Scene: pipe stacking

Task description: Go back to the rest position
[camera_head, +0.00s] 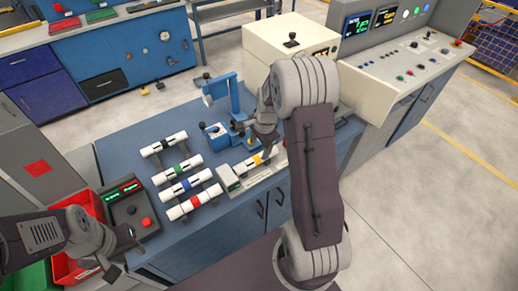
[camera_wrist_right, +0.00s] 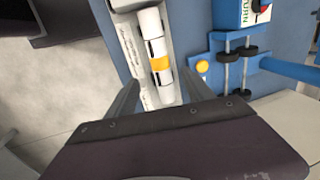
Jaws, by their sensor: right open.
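My right gripper (camera_head: 265,148) points down above the blue workbench (camera_head: 205,238). In the right wrist view its two fingers (camera_wrist_right: 163,92) are apart with nothing held. The white pipe with a yellow band (camera_wrist_right: 160,62) lies in a grey holder (camera_head: 228,178), just beyond the fingertips; its yellow band (camera_head: 257,160) also shows in the head view. White pipes with black (camera_head: 157,149), green (camera_head: 181,168), blue (camera_head: 190,182) and red (camera_head: 200,200) bands lie in a row on dark supports. My left gripper (camera_head: 122,254) is at lower left, beside the bench; its jaw opening is unclear.
A blue clamp-like device (camera_head: 222,95) stands behind the yellow-banded pipe. A control box with a red button (camera_head: 146,222) sits at the bench's left. A red bin (camera_head: 62,268) is near my left arm. A control console (camera_head: 400,65) stands at the back right.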

